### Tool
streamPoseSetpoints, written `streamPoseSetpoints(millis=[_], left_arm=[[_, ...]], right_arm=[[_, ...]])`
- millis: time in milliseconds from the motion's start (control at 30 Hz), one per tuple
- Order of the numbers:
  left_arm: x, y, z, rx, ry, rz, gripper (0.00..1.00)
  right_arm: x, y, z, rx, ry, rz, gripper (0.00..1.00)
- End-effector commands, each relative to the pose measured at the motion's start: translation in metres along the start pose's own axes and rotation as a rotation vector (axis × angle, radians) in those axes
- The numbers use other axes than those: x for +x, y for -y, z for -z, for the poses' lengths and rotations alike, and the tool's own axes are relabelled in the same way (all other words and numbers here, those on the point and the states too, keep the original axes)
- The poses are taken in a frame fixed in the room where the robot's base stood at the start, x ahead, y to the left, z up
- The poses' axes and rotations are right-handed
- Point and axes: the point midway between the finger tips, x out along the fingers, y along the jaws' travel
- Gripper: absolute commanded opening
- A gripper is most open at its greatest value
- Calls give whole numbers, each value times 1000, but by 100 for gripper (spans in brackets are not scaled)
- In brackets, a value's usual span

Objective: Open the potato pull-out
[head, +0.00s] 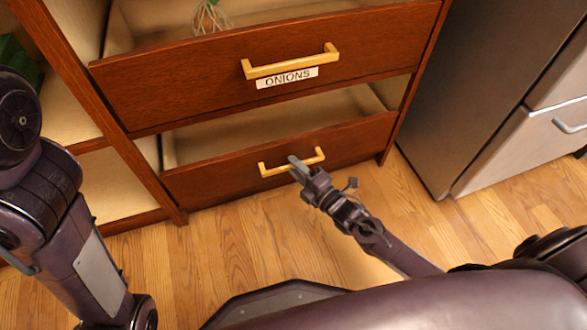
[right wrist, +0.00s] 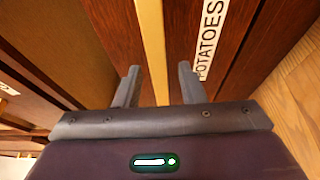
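The potato pull-out (head: 215,180) is the lower brown wooden front, with a yellow bar handle (head: 270,171). Its front looks about level with the cabinet frame. My right gripper (head: 296,164) is at the middle of this handle. In the right wrist view, my right gripper (right wrist: 158,70) has its two fingers apart, with the yellow handle (right wrist: 151,40) running between them; I see a gap on either side of the bar. The POTATOES label (right wrist: 209,40) shows beside the right finger; I cannot make it out in the head view. My left arm shows at the left, its gripper out of view.
The onion pull-out (head: 190,75), with its own handle (head: 290,63) and ONIONS label (head: 287,77), is directly above. A grey steel appliance (head: 470,90) stands at the right. Open shelves (head: 110,180) are at the left. The wooden floor (head: 235,245) in front is clear.

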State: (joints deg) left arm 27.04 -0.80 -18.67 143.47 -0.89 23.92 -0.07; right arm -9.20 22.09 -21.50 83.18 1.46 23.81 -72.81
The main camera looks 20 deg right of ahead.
Motion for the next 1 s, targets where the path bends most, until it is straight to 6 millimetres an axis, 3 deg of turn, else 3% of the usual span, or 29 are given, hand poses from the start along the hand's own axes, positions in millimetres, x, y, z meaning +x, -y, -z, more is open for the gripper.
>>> streamPoseSetpoints(millis=[133, 400, 700, 1000], left_arm=[[0, 2, 4, 11, -10, 4, 36], [2, 3, 5, 13, -12, 5, 36], [2, 3, 5, 14, -13, 5, 36], [3, 3, 5, 13, -13, 5, 36]], right_arm=[[12, 1, 0, 0, 1, 0, 36], [14, 0, 0, 1, 0, 1, 36], [14, 0, 0, 1, 0, 2, 0], [13, 0, 0, 1, 0, 2, 0]])
